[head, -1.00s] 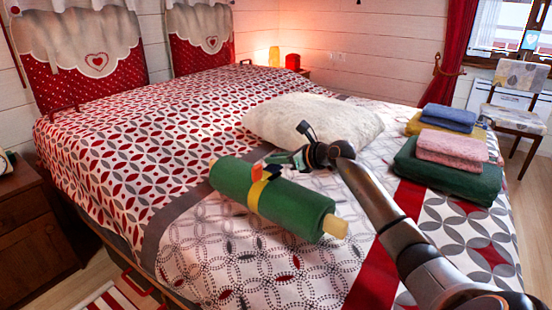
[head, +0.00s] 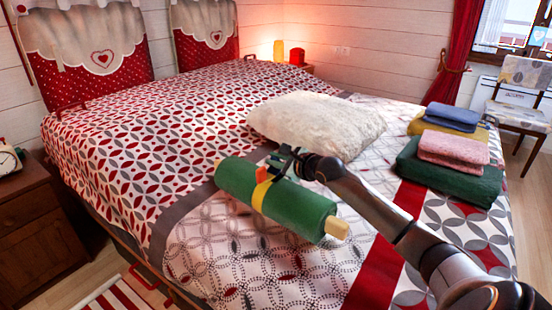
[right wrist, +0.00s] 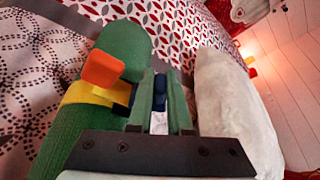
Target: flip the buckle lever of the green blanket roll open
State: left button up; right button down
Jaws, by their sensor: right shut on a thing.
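The green blanket roll (head: 295,205) lies on the bed with a yellow strap (head: 260,194) around it. It also fills the left of the right wrist view (right wrist: 62,140). An orange tab (right wrist: 103,70) stands up at the strap, beside a dark blue buckle part (right wrist: 121,94). My right gripper (head: 282,160) is at the roll's upper side, by the buckle. In the right wrist view its fingers (right wrist: 160,95) are close together on a dark blue piece (right wrist: 159,86). The orange tab is outside them, to the left. I cannot tell how the dark blue piece joins the buckle. My left gripper is not in view.
A white pillow (head: 315,125) lies right behind my right gripper. Folded green (head: 455,178), pink (head: 453,147) and blue (head: 452,116) textiles are stacked at the bed's right. The patterned bedspread in front of the roll is clear. A wooden nightstand (head: 35,250) stands at the left.

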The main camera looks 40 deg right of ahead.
aim_at(278, 160)
jog(key=shift+r, duration=0.1)
dwell(0.3)
jog(key=c, duration=0.8)
grip_release()
jog(key=shift+c, duration=0.2)
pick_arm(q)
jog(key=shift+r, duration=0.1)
pick_arm(e)
jog(key=p+v, duration=0.1)
jog(key=v, duration=0.6)
jog(key=shift+s, duration=0.1)
jog(key=p+v, duration=0.1)
jog(key=v, duration=0.3)
jog(key=shift+a, duration=0.1)
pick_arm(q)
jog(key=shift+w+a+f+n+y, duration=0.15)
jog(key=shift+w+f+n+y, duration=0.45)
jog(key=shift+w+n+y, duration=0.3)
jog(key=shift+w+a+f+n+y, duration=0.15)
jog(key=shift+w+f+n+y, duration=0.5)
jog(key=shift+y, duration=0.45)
pick_arm(e)
jog(key=shift+s+r, duration=0.2)
jog(key=shift+s, duration=0.35)
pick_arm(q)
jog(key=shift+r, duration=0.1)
